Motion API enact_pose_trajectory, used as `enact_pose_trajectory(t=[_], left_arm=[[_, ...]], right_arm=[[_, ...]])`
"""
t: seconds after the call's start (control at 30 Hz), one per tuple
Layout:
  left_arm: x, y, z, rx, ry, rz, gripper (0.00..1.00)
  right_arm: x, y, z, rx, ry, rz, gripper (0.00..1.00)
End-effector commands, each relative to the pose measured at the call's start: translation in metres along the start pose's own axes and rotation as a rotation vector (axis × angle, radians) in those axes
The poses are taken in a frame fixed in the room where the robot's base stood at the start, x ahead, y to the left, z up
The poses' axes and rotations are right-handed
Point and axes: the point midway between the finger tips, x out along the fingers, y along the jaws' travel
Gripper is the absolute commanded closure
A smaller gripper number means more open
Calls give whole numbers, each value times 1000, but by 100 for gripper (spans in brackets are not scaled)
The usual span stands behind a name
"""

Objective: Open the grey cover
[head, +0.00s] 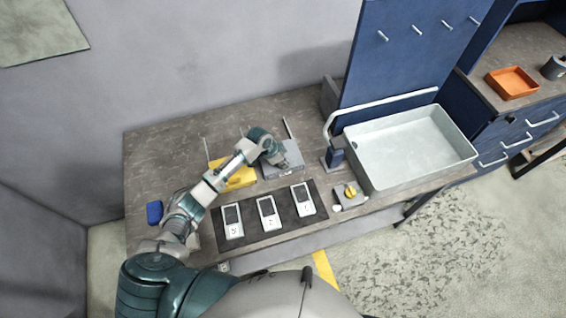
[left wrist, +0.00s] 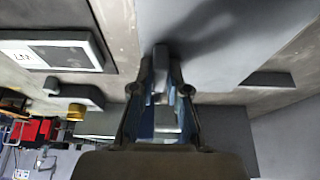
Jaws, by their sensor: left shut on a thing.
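The grey cover (head: 293,153) is a flat grey piece on the workbench, to the right of a yellow one. My left gripper (head: 281,163) reaches over it from the left and hides part of it. In the left wrist view a broad grey surface, which looks like the cover (left wrist: 225,35), fills the upper right. My left gripper (left wrist: 161,95) is shut there on a narrow grey part at the surface's edge, probably of the cover. From these views I cannot tell how far the cover is raised. My right gripper is not in view.
A yellow box (head: 240,180) stands just left of the cover. A dark mat (head: 251,222) with three white devices lies in front. A yellow knob (head: 350,192) and a large pale tray (head: 455,133) are on the right. Thin rods stand behind the boxes.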

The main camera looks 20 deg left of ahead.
Motion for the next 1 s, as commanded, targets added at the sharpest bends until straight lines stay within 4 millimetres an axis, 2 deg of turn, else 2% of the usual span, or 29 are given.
enact_pose_trajectory(t=[0.17,0.3,0.4,0.6,0.9,0.93,1.0], left_arm=[[5,-37,6,-7,-12,-5,100],[9,-77,6,-7,-10,-3,100],[8,-96,7,-6,-10,-1,100],[4,-112,5,-4,-9,3,100],[2,-112,5,-4,-12,4,100],[2,-112,5,-4,-12,3,78],[2,-112,5,-4,-11,3,61]], right_arm=[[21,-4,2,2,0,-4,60],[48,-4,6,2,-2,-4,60],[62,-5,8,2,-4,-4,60],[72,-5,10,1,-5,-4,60],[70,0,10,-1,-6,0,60],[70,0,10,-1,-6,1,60],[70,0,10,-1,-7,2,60]])
